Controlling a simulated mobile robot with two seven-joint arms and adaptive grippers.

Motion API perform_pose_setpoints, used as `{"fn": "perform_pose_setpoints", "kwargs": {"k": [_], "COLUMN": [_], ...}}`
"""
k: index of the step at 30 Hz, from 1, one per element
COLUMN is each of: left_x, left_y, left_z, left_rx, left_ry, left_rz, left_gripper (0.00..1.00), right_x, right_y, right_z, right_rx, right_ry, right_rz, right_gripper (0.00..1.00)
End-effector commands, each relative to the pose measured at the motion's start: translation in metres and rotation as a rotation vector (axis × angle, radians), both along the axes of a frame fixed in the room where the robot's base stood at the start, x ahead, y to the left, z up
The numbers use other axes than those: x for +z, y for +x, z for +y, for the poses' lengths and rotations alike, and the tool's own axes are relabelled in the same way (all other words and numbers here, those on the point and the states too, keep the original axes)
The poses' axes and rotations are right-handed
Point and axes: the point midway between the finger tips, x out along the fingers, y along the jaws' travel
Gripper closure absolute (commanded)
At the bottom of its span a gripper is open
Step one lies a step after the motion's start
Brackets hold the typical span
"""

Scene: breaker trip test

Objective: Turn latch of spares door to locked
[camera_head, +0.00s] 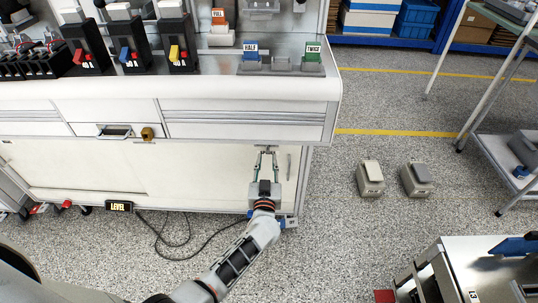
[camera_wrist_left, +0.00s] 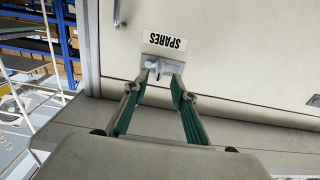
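The spares door (camera_head: 215,172) is the cream panel low on the front of the bench, and it looks closed. In the left wrist view its label "SPARES" (camera_wrist_left: 164,41) is upside down. The small grey latch (camera_wrist_left: 158,66) sits on a plate just by the label. My left gripper (camera_head: 265,151) reaches up to the door's right part. In the left wrist view its two green-padded fingers (camera_wrist_left: 156,86) are apart, with the latch between and just beyond their tips. I cannot tell whether they touch it, or its exact turn. My right gripper is not in view.
A bar handle (camera_head: 289,166) is right of the gripper; it also shows in the left wrist view (camera_wrist_left: 117,13). Breakers (camera_head: 130,45) and labelled blocks stand on the bench top. A "LEVEL" box (camera_head: 120,206) and a cable lie below. Two pedals (camera_head: 370,179) stand on the floor at right.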

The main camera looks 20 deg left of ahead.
Motion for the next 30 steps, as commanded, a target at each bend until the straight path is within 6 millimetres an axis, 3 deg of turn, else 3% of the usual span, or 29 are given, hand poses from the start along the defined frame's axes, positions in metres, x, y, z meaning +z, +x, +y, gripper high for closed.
{"fn": "perform_pose_setpoints", "kwargs": {"k": [9,19,20,23,30], "left_x": [-0.004,-0.001,-0.001,-0.001,-0.001], "left_y": [0.032,0.037,0.037,0.037,0.037], "left_z": [0.010,0.011,0.011,0.011,0.011], "left_rx": [-0.001,-0.002,-0.002,-0.002,-0.001], "left_ry": [0.001,0.001,0.001,0.001,-0.002], "left_rz": [0.004,0.001,0.001,0.001,0.000], "left_gripper": [0.74,0.74,0.77,1.00,1.00], "right_x": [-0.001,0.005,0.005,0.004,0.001], "right_y": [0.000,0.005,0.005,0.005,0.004], "right_z": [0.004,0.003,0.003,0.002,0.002], "right_rx": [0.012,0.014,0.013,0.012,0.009], "right_ry": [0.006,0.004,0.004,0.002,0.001], "right_rz": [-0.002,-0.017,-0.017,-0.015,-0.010], "right_gripper": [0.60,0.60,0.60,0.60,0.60]}}
